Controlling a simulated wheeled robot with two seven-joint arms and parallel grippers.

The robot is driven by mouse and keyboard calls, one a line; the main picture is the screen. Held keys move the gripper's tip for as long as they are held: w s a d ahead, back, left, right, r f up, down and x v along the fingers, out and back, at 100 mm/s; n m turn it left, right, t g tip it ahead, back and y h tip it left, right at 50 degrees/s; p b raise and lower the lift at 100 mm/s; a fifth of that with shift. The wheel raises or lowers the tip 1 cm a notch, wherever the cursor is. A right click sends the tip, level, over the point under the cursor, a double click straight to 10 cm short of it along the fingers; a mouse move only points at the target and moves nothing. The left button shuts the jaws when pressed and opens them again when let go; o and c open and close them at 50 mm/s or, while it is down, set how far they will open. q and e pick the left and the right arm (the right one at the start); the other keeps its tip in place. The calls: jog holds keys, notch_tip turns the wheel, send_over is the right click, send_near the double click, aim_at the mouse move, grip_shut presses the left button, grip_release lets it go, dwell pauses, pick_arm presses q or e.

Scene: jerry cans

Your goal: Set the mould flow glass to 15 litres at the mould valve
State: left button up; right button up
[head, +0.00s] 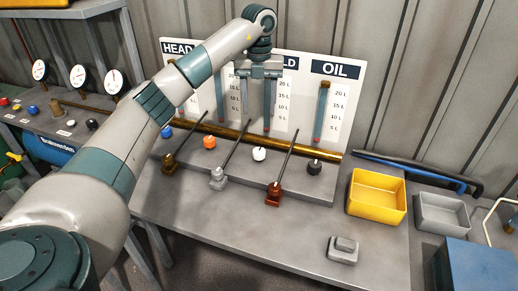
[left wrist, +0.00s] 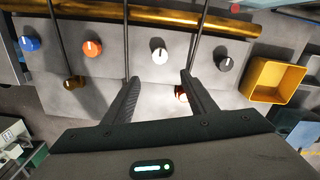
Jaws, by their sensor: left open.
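The gauge board (head: 346,100) shows "HEAD", a partly covered sign ending in "LD", and "OIL". The glass under the "LD" sign is mostly hidden behind my left gripper, so its level cannot be read. A white knob (head: 259,154) sits on the bench below that glass; it also shows in the left wrist view (left wrist: 159,52). No label on it is readable. My left gripper (head: 256,120) is open and empty, pointing down in front of the board, above and apart from the white knob. In the left wrist view, the knob lies beyond the fingertips (left wrist: 160,80).
Blue (head: 166,132), orange (head: 209,142) and black (head: 314,167) knobs flank the white one. Thin rods rise from brass (head: 169,165), grey (head: 217,180) and red-brown (head: 273,195) blocks near the knobs. A brass pipe (head: 328,153) runs behind. A yellow bin (head: 377,195) stands right.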

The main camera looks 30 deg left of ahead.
aim_at(259, 151)
pick_arm(q)
notch_tip(259, 151, down, 15)
jog(key=p, duration=0.4)
jog(key=shift+f, duration=0.85)
jog(key=c, duration=1.1)
